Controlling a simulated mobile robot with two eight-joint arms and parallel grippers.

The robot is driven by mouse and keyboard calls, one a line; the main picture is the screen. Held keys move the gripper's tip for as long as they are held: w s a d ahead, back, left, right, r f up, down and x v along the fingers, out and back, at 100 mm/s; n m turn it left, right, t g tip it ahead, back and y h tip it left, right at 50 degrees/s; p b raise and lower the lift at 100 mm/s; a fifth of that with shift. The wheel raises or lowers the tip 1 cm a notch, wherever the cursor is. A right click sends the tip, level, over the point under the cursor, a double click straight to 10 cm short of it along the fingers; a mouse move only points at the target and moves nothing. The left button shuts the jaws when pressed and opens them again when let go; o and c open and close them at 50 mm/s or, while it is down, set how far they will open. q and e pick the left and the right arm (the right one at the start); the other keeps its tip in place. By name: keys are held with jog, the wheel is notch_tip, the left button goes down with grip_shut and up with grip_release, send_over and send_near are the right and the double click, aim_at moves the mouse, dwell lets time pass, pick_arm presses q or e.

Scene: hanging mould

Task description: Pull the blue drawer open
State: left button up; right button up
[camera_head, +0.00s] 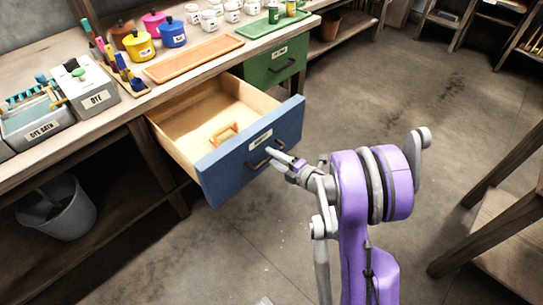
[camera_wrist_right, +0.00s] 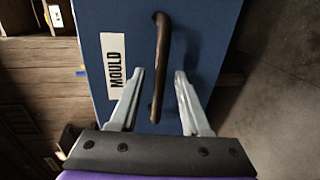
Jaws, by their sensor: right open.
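The blue drawer (camera_head: 240,165) stands pulled out of the workbench, and its bare wooden inside shows. A small wooden piece (camera_head: 223,134) lies in it. The drawer's dark bar handle (camera_head: 258,160) is on its blue front; it also shows in the right wrist view (camera_wrist_right: 160,60), next to a label reading MOULD (camera_wrist_right: 114,65). My right gripper (camera_head: 285,158) is at the drawer front by the handle. In the right wrist view its two fingers (camera_wrist_right: 157,82) are apart, with the lower end of the handle between them and not clamped. My left gripper is not in view.
A closed green drawer (camera_head: 275,65) is to the right of the blue one. Colored pots (camera_head: 172,35), trays (camera_head: 195,58) and dye boxes (camera_head: 90,90) stand on the bench. A grey bucket (camera_head: 60,210) is below. The floor in front is clear, with a wooden table (camera_head: 505,225) at right.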

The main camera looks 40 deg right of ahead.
jog(key=p+v, duration=0.1)
jog(key=v, duration=0.8)
jog(key=shift+s, duration=0.25)
jog(key=shift+r, duration=0.1)
